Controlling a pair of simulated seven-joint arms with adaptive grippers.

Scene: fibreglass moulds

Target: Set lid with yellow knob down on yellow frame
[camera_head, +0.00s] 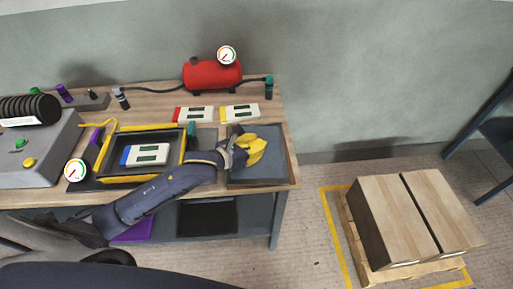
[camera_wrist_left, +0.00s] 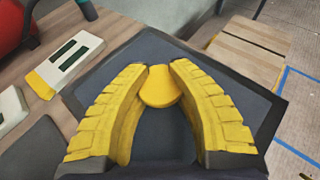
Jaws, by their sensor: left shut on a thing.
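The lid (camera_head: 268,172) is a flat dark grey-blue square at the right end of the workbench. I cannot tell whether it rests on the bench or is slightly above it. Its round yellow knob (camera_wrist_left: 160,88) shows in the left wrist view, between the yellow fingers of my left gripper (camera_wrist_left: 160,72). My left gripper (camera_head: 250,150), in the head view, is over the lid, shut on the knob and hiding it. The yellow frame (camera_head: 148,128) is a rectangular tray-like box with a yellow rim, left of the lid. A white block with a blue end (camera_head: 147,154) lies inside it. My right gripper is not in view.
My left arm passes across the frame's front right corner. White blocks with a red end (camera_head: 194,114) and a yellow end (camera_head: 241,113) lie behind. A red tank with a gauge (camera_head: 212,74) stands at the back. A grey control box (camera_head: 38,150) stands left. Cartons (camera_head: 410,220) are on the floor.

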